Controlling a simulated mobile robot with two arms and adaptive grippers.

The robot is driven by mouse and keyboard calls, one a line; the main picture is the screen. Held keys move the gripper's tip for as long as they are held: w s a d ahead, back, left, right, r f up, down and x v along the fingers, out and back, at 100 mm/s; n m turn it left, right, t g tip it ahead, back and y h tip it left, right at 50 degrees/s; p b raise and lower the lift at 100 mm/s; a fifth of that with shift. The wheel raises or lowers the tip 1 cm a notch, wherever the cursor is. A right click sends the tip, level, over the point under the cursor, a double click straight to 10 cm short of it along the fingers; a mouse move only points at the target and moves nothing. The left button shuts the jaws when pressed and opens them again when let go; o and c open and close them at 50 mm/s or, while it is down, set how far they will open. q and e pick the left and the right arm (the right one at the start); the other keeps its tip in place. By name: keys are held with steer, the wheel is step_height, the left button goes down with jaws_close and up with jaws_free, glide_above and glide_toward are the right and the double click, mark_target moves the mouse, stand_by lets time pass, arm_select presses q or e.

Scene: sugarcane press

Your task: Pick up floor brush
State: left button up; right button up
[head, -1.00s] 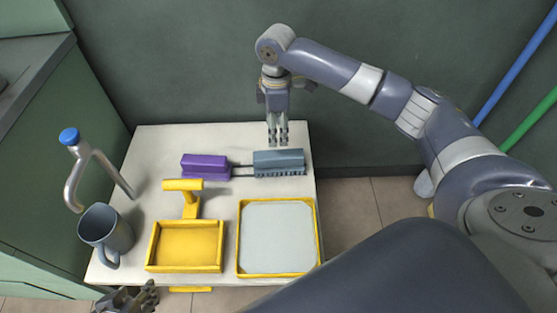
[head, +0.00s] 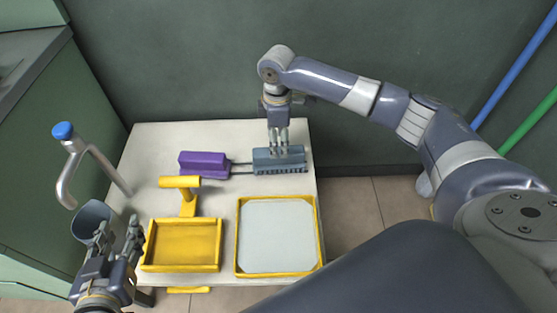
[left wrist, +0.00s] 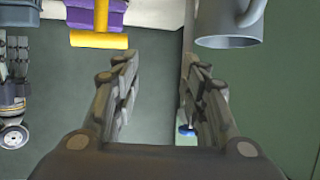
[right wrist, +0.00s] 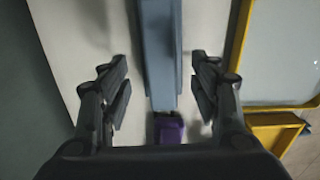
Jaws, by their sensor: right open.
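The floor brush, with a blue-grey bristled block (head: 293,168) joined by thin dark rods to a purple block (head: 203,161), lies near the back of the white table. My right gripper (head: 279,150) points down over the blue-grey block. In the right wrist view, its open fingers (right wrist: 160,62) stand on either side of that block (right wrist: 160,35), with a gap each side. Whether the fingertips touch the table is hidden. My left gripper (head: 118,232) is open and empty at the table's left front, in front of the grey mug (head: 90,210), partly hiding it.
A yellow tray (head: 182,222) and a yellow-rimmed pale panel (head: 237,235) lie at the front of the white table (head: 150,135). A yellow T-shaped piece (head: 180,182) stands behind the tray. A blue-capped metal pipe (head: 66,185) is at left. A wall (head: 180,70) is behind.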

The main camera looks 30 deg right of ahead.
mark_target(279, 159)
step_height(279, 159, down, 4)
steer(key=shift+s+r+b, duration=0.1)
steer(key=shift+b, duration=0.65)
arm_select(q)
step_height(279, 159, up, 9)
steer(key=w+d+t+h, duration=0.1)
steer(key=w+d+t, duration=0.1)
steer(key=t, duration=0.3)
steer(key=shift+w+f+h, duration=0.2)
steer(key=shift+w+h, duration=0.05)
steer(key=shift+h, duration=0.05)
arm_select(e)
steer(key=c, duration=1.3)
